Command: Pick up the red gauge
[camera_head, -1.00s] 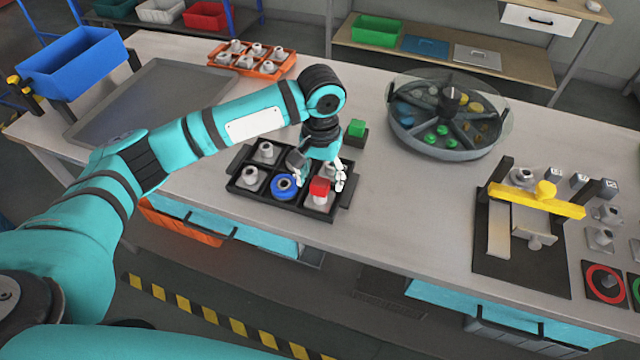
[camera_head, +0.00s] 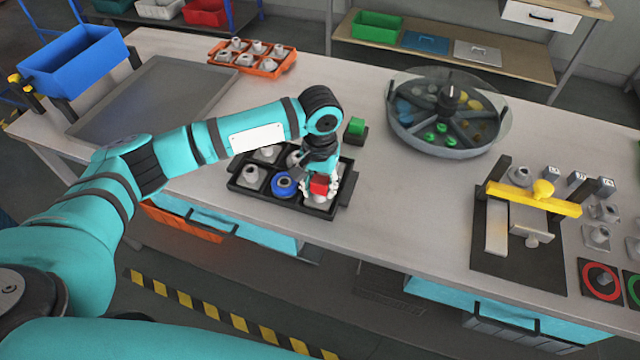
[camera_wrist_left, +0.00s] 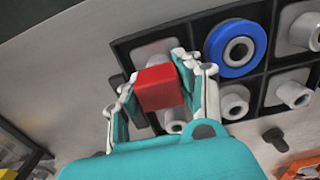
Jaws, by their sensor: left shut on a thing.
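The red gauge (camera_head: 319,186) is a red block at the near right compartment of the black tray (camera_head: 345,187). My left gripper (camera_head: 320,188) is over that compartment with its fingers on either side of the red gauge. In the left wrist view, the gripper (camera_wrist_left: 164,92) is shut on the red gauge (camera_wrist_left: 160,88), with a white finger against each side. A grey fitting shows just below the block there. Whether the gauge touches the tray cannot be told. My right gripper is not in view.
The tray also holds a blue ring (camera_head: 284,185) and several grey fittings. A green block (camera_head: 356,127) on a dark base stands just behind it. A round divided tank (camera_head: 447,150) and a yellow-barred fixture (camera_head: 533,199) stand to the right. The table's front is clear.

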